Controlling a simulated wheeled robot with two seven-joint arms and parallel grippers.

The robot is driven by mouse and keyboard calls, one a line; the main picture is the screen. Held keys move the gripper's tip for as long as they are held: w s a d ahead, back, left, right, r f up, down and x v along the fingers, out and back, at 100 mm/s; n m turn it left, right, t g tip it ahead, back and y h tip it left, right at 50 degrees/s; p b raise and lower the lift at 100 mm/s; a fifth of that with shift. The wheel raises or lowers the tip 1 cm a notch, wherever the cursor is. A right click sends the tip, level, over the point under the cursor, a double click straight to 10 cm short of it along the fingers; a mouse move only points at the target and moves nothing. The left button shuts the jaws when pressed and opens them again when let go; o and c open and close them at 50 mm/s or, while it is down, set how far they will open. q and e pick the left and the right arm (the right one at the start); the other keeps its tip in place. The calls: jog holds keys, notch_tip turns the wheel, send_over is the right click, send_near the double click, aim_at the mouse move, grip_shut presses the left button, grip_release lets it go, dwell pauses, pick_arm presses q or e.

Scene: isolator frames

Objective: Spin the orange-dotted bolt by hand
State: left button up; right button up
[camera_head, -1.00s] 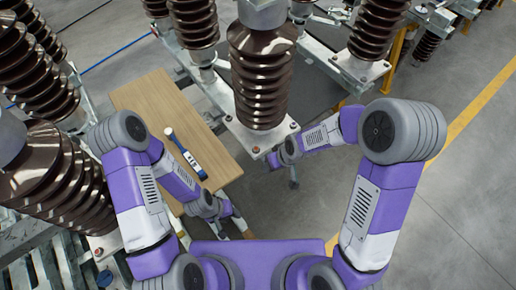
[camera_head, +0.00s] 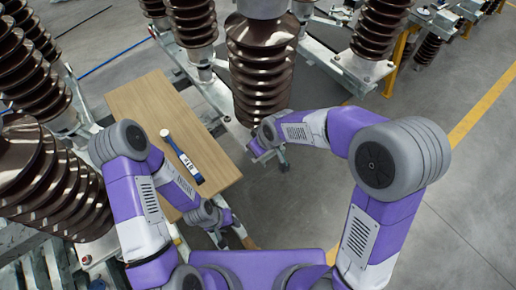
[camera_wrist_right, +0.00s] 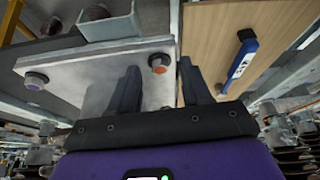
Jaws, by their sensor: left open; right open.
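In the right wrist view, the orange-dotted bolt (camera_wrist_right: 158,63) sits near the corner of a pale metal plate (camera_wrist_right: 92,62). My right gripper (camera_wrist_right: 159,69) is open and empty. Its two dark fingers point toward the plate, and the bolt shows in the gap between the fingertips. I cannot tell how far the tips are from it. In the head view, my right arm reaches in beside the foot of the central brown insulator (camera_head: 262,70), and the bolt cannot be made out there. My left gripper (camera_head: 238,228) is open and low, beside the table's near edge, away from the plate.
A second bolt (camera_wrist_right: 36,80) with a purple dot is on the same plate. A wooden table (camera_head: 135,100) stands to the left, with a blue-and-white tool (camera_head: 187,165) on it. More brown insulators (camera_head: 192,22) stand around. The floor on the right is clear.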

grip_shut()
dwell(0.3)
jog(key=shift+a, duration=0.1)
